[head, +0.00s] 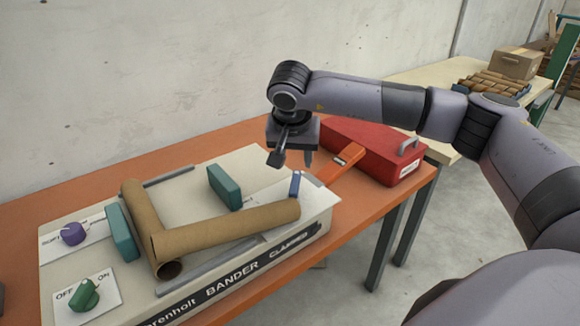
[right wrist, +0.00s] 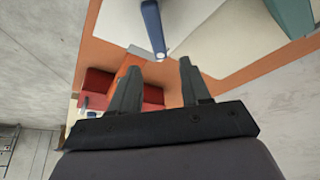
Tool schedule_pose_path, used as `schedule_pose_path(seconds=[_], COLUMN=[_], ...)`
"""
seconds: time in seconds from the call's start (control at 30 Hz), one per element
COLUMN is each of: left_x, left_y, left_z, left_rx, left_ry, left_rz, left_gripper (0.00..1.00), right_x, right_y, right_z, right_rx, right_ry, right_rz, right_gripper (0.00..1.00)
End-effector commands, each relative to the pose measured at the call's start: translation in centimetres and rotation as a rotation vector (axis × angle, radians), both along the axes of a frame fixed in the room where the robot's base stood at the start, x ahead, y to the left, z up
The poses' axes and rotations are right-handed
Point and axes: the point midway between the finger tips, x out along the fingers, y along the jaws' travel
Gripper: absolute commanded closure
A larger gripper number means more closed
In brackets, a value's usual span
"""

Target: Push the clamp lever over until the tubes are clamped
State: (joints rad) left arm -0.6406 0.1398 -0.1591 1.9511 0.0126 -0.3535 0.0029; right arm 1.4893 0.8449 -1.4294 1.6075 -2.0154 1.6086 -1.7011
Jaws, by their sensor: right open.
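The clamp lever (head: 295,184) is a short blue bar standing near the right end of the cream bander (head: 262,160). It also shows in the right wrist view (right wrist: 152,28), beyond the fingertips. Two brown cardboard tubes lie on the bander: one along the left (head: 143,212), one running right from it (head: 235,227). A teal block (head: 225,187) stands behind the right-running tube; another (head: 122,232) is left of the tubes. My right gripper (head: 293,163) is open and empty, pointing down above the lever, with no clear contact. My left gripper is out of view.
A red toolbox (head: 375,160) and an orange object (head: 342,163) sit right of the bander on the orange table (head: 75,200). Purple (head: 73,233) and green (head: 84,294) knobs are at the bander's left. A wall stands behind.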

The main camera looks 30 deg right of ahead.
Motion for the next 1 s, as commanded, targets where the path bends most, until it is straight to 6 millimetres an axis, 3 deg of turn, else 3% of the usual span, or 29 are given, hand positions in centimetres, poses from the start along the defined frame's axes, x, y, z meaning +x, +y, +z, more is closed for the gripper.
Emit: schedule_pose_path(seconds=[0.3,0.7,0.87,1.0], left_x=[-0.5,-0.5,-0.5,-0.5], left_y=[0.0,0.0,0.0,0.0], left_z=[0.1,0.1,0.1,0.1], left_rx=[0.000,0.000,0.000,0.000], left_ry=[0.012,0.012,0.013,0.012], left_rz=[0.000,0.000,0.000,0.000], left_gripper=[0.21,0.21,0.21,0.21], right_x=[1.3,1.7,1.6,1.6], right_y=[-1.1,-1.3,-1.3,-1.3], right_z=[-4.4,-5.4,-5.4,-5.4], right_rx=[0.003,0.003,0.003,0.003], right_ry=[0.003,0.000,0.000,0.001], right_rz=[0.000,0.001,0.001,0.001], right_gripper=[0.53,0.53,1.00,1.00])
